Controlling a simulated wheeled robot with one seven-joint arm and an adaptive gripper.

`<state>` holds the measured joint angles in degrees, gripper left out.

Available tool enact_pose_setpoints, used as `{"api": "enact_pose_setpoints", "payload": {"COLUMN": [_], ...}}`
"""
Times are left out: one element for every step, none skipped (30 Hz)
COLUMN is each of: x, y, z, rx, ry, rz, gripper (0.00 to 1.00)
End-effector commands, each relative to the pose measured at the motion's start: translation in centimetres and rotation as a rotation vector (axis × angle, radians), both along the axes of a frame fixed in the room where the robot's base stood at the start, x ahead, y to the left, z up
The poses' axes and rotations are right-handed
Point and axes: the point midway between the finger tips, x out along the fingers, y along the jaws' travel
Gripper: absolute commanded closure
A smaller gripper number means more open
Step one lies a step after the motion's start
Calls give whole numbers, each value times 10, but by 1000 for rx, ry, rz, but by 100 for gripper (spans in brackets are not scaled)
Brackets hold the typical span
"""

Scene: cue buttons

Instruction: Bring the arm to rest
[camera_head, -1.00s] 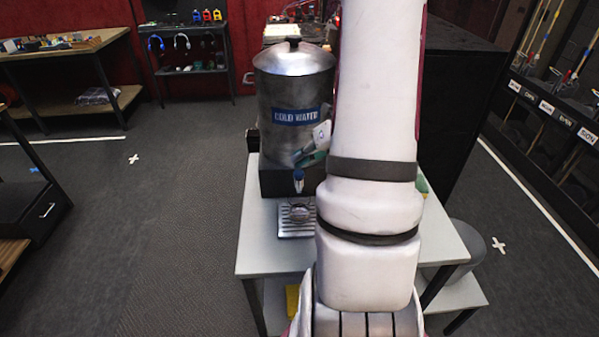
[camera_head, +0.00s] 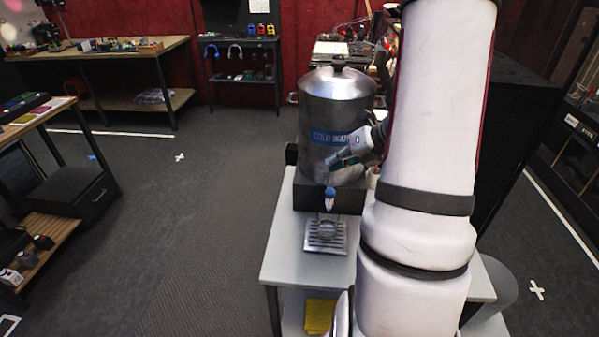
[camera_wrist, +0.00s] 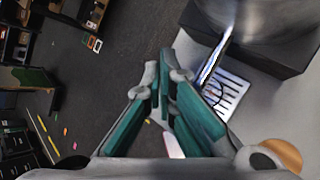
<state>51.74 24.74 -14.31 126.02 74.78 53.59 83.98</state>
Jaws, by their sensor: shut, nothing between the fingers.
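My arm (camera_head: 425,150) reaches forward over the right part of the white table (camera_head: 290,240). The dispenser stands on a black base, with a blue-handled tap (camera_head: 330,195) above a metal drip tray (camera_head: 326,236). The drip tray also shows beyond the fingers in the wrist view (camera_wrist: 228,92).
A yellow cloth (camera_head: 320,313) lies on the table's lower shelf. A tall black cabinet (camera_head: 515,110) stands to the right, partly behind my arm. A shelf unit (camera_head: 60,190) stands at left, and a workbench (camera_head: 120,60) farther back. The grey floor between is clear.

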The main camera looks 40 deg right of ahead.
Motion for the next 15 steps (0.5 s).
{"api": "enact_pose_setpoints", "payload": {"x": [0,0,0,0,0,0,0,1,3,6,9,13,17,21,25], "y": [0,0,0,0,0,0,1,3,7,12,19,32,44,57,76], "z": [0,0,0,0,0,0,1,2,5,8,13,20,27,34,44], "rx": [0,0,0,0,0,0,-2,-7,-21,-38,-59,-99,-136,-178,-242], "ry": [0,0,0,0,0,0,-1,-2,-5,-9,-14,-23,-32,-42,-58], "rz": [0,0,0,0,0,0,4,13,38,68,107,178,242,316,425], "gripper": [100,100,100,100,100,100,100,100,100,100,100,100,100,100,100]}}
